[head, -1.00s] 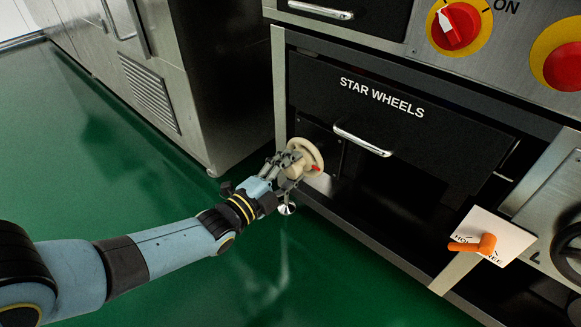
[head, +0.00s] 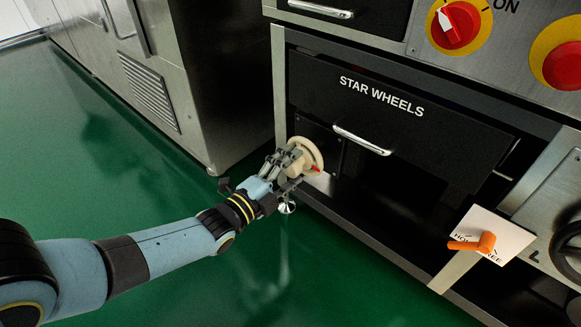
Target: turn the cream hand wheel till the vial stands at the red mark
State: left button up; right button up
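The cream hand wheel (head: 314,152) sits low on the front of the machine, left of the black drawer. A small red mark or pointer (head: 315,169) shows at its lower right. My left gripper (head: 287,164) is at the wheel's near side, with its fingers around or against the cream hub. The fingers overlap the hub, so how firmly they close on it is hard to see. No vial is in view. My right gripper is not in view.
The black drawer labelled STAR WHEELS (head: 390,125) has a bar handle (head: 362,140). An orange lever (head: 472,243) on a white plate (head: 502,232) is at the lower right. A red switch (head: 457,26) is above. Green floor (head: 130,190) is open at the left.

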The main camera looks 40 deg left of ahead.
pick_arm(q)
jog(key=shift+s, duration=0.15)
jog(key=s+a, duration=0.1)
jog(key=s, duration=1)
jog(key=shift+s, duration=0.3)
jog(key=shift+s, duration=0.1)
